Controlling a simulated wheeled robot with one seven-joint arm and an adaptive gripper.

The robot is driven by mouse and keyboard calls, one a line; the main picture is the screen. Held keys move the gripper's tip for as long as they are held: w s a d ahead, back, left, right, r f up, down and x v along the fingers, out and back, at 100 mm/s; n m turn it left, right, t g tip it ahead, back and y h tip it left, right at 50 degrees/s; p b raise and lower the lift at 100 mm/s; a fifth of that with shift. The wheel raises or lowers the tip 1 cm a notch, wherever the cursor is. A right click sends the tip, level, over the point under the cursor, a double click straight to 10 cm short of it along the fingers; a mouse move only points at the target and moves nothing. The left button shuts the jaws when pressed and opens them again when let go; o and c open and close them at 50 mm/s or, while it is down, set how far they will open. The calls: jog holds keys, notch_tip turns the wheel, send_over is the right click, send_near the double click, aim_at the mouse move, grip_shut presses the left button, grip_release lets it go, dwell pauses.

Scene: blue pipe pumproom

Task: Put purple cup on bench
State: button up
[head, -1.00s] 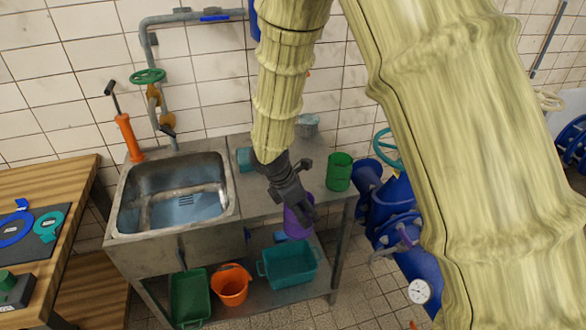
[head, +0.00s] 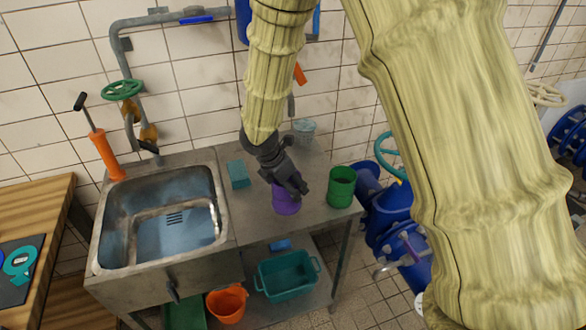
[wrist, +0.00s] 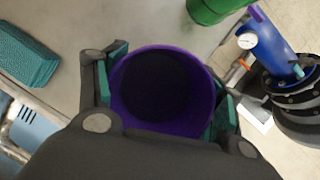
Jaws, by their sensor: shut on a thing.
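The purple cup (head: 285,203) is held by my gripper (head: 291,186) over the right part of the metal bench (head: 256,222), near its front edge. In the wrist view the cup (wrist: 206,89) is upright with its mouth facing the camera, and my gripper's teal-padded fingers (wrist: 163,95) are shut on either side of it. I cannot tell whether the cup's base touches the bench top. The bench surface also shows in the wrist view (wrist: 143,25).
A green cup (head: 341,188) stands just right of the purple cup. A teal block (head: 238,174) lies to its left, beside the sink (head: 165,225). A clear container (head: 304,130) stands at the back. Blue pipework (head: 390,215) is right of the bench.

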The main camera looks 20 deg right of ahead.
jog(key=shift+w+d+f+p, duration=0.8)
jog(key=shift+w+d+p, duration=0.1)
jog(key=shift+w, duration=1.05)
jog(key=shift+w+d+f+p, duration=0.75)
jog(key=shift+w+f+p, duration=0.15)
jog(key=shift+w, duration=1.05)
jog(key=shift+w+d+f+p, duration=0.75)
jog(key=shift+w+d+p, duration=0.15)
jog(key=shift+w, duration=1.05)
jog(key=shift+f, duration=0.1)
jog(key=o, duration=1.6)
jog(key=shift+a+r, duration=0.15)
jog(key=shift+r, duration=0.2)
jog(key=shift+s+a+r+b, duration=0.25)
jog(key=shift+a+r+b, duration=0.15)
jog(key=shift+a+r, duration=0.1)
jog(key=shift+s+a+r+b, duration=0.2)
jog(key=shift+a+r+b, duration=0.15)
jog(key=shift+r, duration=0.1)
jog(key=s+a+b, duration=0.1)
jog(key=a, duration=0.2)
jog(key=s+a+b, duration=0.1)
jog(key=s+a, duration=0.1)
jog(key=a, duration=0.1)
jog(key=s+a+b, duration=0.1)
jog(key=a, duration=0.3)
jog(key=shift+s+r, duration=0.15)
jog(key=shift+s, duration=0.2)
